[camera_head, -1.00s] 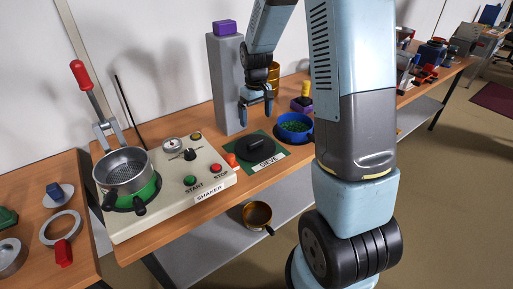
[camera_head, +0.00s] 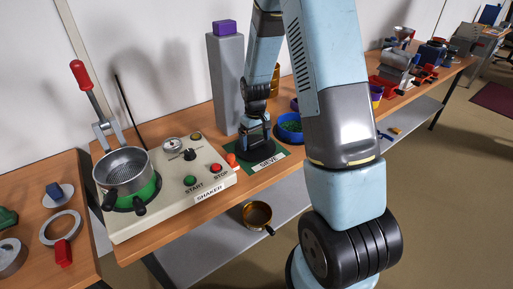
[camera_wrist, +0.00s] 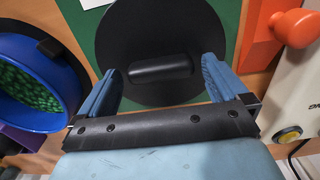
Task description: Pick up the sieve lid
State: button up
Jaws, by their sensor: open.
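The sieve lid (camera_head: 256,153) is a black disc with a raised bar handle, lying on the green mat labelled SIEVE (camera_head: 277,159). In the wrist view the lid (camera_wrist: 160,30) fills the upper middle, with its bar handle (camera_wrist: 161,68) across it. My gripper (camera_wrist: 163,80) is open, with one blue finger at each side of the handle. The fingers look apart from the handle. In the head view my gripper (camera_head: 256,140) is just above the lid and hides part of it.
A blue bowl of green granules (camera_head: 290,128) stands right of the lid. The shaker (camera_head: 180,180) with a metal sieve pan (camera_head: 122,170) is to the left. An orange knob (camera_wrist: 298,26) is close beside the mat. A grey column (camera_head: 226,80) stands behind.

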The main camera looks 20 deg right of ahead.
aim_at(255, 140)
jog(key=shift+c, duration=0.3)
jog(key=c, duration=0.9)
jog(key=shift+c, duration=0.2)
jog(key=shift+r, duration=0.1)
jog(key=shift+r, duration=0.3)
notch_tip(255, 140, up, 2)
jog(key=shift+r, duration=0.25)
jog(key=s+a+r, duration=0.1)
jog(key=s+r, duration=0.8)
jog(key=s, duration=0.5)
jog(key=shift+r, duration=0.3)
